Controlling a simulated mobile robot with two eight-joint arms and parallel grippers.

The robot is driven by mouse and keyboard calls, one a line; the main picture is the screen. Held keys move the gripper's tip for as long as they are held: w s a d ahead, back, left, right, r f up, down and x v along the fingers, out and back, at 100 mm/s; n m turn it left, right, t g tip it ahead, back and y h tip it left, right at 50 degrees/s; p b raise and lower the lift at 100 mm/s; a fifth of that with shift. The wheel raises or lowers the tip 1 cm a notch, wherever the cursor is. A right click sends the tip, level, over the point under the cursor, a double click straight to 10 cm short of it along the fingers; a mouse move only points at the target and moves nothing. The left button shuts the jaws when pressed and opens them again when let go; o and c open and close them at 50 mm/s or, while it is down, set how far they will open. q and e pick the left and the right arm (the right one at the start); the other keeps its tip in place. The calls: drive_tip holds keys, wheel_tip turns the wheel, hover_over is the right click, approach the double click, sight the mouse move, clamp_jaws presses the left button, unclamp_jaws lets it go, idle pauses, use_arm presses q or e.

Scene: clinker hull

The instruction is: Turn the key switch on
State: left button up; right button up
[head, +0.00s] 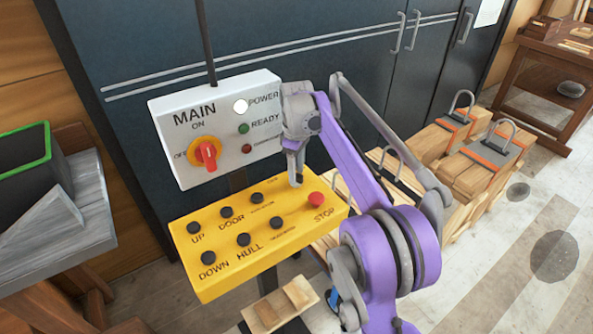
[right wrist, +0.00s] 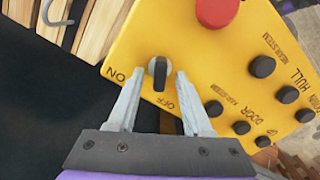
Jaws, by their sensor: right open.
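The key switch (right wrist: 158,70) sits on the yellow control panel (right wrist: 130,40), between its ON and OFF labels, in the right wrist view. In the head view my right gripper (head: 295,180) points down at the panel's far right corner and hides the key switch. My left gripper is not in view.
A red STOP button (head: 316,200) and several black buttons stand on the yellow panel close by. Behind it is a white MAIN box (head: 222,110) with a red rotary handle (head: 207,154). Timber stacks (head: 470,160) lie to the right.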

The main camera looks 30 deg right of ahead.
clamp_jaws()
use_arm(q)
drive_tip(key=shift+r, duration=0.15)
use_arm(e)
drive_tip(key=shift+m, duration=0.5)
drive_tip(key=m+p, duration=0.1)
drive_tip(key=m, duration=0.3)
drive_tip(key=shift+m, duration=0.4)
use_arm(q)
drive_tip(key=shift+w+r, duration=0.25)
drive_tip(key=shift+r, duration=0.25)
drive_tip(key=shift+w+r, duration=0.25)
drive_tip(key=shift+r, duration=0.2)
use_arm(e)
drive_tip(key=m, duration=0.6)
